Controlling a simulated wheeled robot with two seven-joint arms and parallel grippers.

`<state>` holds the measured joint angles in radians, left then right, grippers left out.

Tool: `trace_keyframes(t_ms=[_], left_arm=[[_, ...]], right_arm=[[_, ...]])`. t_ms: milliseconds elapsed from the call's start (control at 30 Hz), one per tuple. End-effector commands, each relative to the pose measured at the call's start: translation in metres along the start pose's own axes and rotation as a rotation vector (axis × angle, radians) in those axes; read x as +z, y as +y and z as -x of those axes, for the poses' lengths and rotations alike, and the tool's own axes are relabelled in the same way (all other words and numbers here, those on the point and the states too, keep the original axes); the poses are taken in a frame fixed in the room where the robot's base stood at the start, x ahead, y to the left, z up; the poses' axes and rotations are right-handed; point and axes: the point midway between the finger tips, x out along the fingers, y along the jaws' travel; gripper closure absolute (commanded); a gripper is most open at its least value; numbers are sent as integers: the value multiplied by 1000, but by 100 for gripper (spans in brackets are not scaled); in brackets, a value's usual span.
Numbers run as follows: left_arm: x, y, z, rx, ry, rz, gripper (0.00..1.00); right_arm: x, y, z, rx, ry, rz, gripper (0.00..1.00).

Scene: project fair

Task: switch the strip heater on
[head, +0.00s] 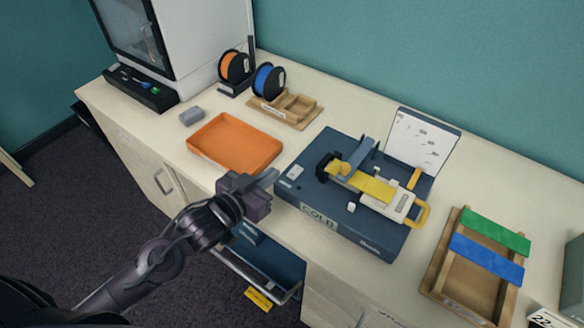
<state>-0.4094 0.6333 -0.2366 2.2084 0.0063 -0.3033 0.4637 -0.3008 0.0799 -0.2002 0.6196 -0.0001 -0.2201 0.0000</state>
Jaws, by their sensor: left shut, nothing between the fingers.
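The strip heater (330,222) is a dark blue box on the bench, with a sign reading "COLD" (318,216) on its front edge. A small light-coloured switch-like part (295,171) is on its left top corner, and a small white block (351,207) is near its front. A yellow strip (372,187) and a yellow-handled clamp-like part (402,205) lie across its top. My left gripper (270,178) is shut and empty, just left of the heater's left edge, close to the switch-like part. Whether it touches the heater cannot be told. My right gripper is out of view.
An orange tray (236,143) lies left of the heater. A wooden frame with green and blue strips (450,262) is on the right. A whiteboard-like panel (424,141) stands behind the heater. Spools (268,80) and a printer-like cabinet (200,35) are behind.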

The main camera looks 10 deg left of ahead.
Motion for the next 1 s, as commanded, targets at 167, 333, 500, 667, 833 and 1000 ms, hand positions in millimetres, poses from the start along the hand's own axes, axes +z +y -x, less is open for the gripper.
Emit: trace_keyframes(t_ms=[167,333,500,667,833,1000], left_arm=[[-4,-1,-29,-2,3,2,100],[-5,0,-64,-1,3,2,100],[1,0,-94,0,-3,1,100],[26,0,-97,0,-4,1,100],[37,1,-100,1,-2,-1,100],[39,1,-100,1,0,-1,100]], right_arm=[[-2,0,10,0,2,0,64],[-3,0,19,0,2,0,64],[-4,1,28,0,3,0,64],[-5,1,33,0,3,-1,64],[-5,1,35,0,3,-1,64],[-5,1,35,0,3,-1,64]])
